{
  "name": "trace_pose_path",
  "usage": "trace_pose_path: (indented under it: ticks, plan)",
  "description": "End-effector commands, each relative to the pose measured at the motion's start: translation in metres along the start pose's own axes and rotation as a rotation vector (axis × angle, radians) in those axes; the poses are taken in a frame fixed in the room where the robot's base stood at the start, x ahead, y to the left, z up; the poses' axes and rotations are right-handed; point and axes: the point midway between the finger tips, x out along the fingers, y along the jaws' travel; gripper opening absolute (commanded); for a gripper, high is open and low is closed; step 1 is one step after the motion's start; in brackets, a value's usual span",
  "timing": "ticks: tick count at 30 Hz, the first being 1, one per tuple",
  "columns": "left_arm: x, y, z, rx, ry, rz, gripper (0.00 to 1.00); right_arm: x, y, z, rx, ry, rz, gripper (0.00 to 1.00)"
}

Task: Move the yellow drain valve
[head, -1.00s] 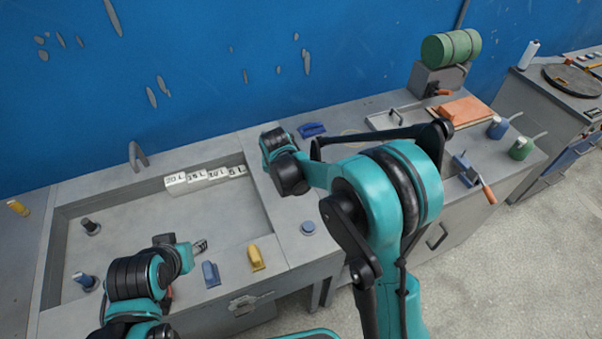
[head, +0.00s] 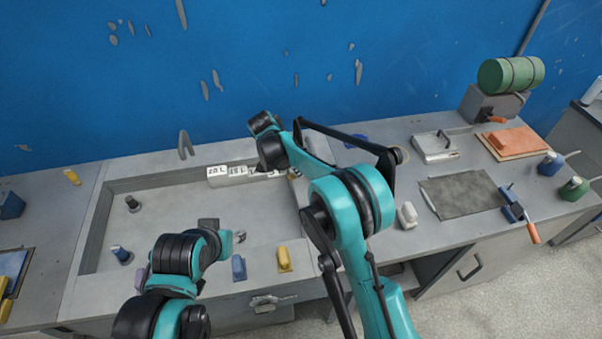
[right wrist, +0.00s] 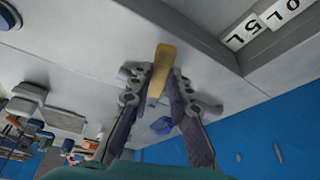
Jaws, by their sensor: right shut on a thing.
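In the right wrist view my right gripper (right wrist: 158,88) is shut on a mustard-yellow, elongated piece (right wrist: 163,62), which looks like the yellow drain valve. It is held above grey bench surface near the mould's edge and the "5 L" label. In the head view my right wrist hangs over the right end of the mould, and a small tan bit (head: 293,173) shows beside the labels; the fingers are mostly hidden there. My left gripper (head: 239,237) is low over the mould's front side; its jaws are too small to read.
The shallow grey mould (head: 92,230) has volume labels (head: 230,171) at its back wall. A yellow piece (head: 284,259) and a blue piece (head: 238,267) stand on the front rim. A grey-white piece (head: 407,215), dark mat (head: 463,195) and orange block (head: 513,140) are right.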

Motion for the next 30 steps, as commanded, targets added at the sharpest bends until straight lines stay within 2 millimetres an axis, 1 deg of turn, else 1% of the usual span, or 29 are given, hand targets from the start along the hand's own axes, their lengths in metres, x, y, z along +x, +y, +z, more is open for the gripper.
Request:
trace_pose_path:
  ticks: [1, 6, 13, 20, 30]
  plan:
    - [-0.002, 0.0, -0.001, 0.0, 0.0, 0.0, 0.44, -0.001, -0.006, 0.0, 0.035, -0.001, 0.013, 0.0]
    - [-0.005, 0.0, -0.004, 0.0, 0.0, 0.0, 0.44, 0.0, -0.017, -0.001, 0.151, -0.001, 0.061, 0.0]
    - [-0.008, 0.0, -0.006, 0.0, 0.0, 0.0, 0.44, 0.001, -0.028, -0.004, 0.259, -0.001, 0.105, 0.0]
    - [-0.01, 0.0, -0.007, 0.0, 0.0, 0.0, 0.44, 0.002, -0.032, -0.005, 0.308, -0.001, 0.125, 0.0]
    - [-0.01, 0.0, -0.007, 0.0, 0.0, 0.0, 0.44, 0.002, -0.033, -0.005, 0.319, -0.001, 0.128, 0.0]
